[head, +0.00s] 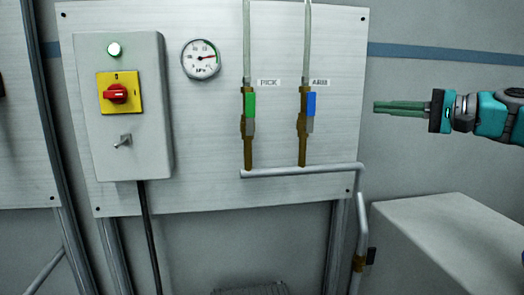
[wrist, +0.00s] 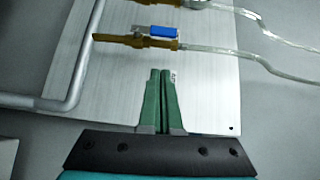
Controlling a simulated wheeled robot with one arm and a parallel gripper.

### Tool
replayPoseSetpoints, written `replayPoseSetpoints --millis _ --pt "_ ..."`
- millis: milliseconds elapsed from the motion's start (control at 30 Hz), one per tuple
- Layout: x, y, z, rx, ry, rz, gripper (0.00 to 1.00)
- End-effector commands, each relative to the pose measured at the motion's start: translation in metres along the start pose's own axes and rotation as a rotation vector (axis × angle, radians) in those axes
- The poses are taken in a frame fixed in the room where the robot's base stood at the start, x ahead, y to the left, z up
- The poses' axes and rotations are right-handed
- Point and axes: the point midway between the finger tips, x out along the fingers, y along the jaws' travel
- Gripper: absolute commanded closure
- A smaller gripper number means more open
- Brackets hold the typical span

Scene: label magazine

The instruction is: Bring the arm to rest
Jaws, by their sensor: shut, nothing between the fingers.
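My gripper (head: 376,107) is at the right of the head view, its green fingers pointing left. The fingers are shut with nothing between them. It is in the air to the right of the white panel (head: 220,190), apart from the valves. In the wrist view my gripper (wrist: 159,72) shows its two green fingers side by side, with the panel (wrist: 110,80) behind them. The valve with the blue handle (wrist: 164,32) lies beyond the fingertips there. The arm behind the wrist is mostly out of view.
On the panel are a green-handled valve (head: 250,105), a blue-handled valve (head: 309,104), a gauge (head: 201,59) and a switch box (head: 125,150) with a red knob (head: 116,94). A pipe (head: 290,171) runs below the valves. A grey box (head: 450,235) stands below my gripper.

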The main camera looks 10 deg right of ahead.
Motion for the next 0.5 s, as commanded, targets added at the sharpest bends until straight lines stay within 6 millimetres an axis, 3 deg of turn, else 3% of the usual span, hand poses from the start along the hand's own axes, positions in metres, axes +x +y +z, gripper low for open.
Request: replayPoseSetpoints --millis 167,233,400,500 --pt "0.062 0.028 0.056 -0.008 -0.117 0.133 1.0" --pt "0.09 0.047 0.09 -0.024 -0.177 0.218 1.0" --pt "0.135 0.115 0.176 -0.078 -0.309 0.452 1.0" --pt "0.142 0.163 0.227 -0.125 -0.383 0.604 1.0"
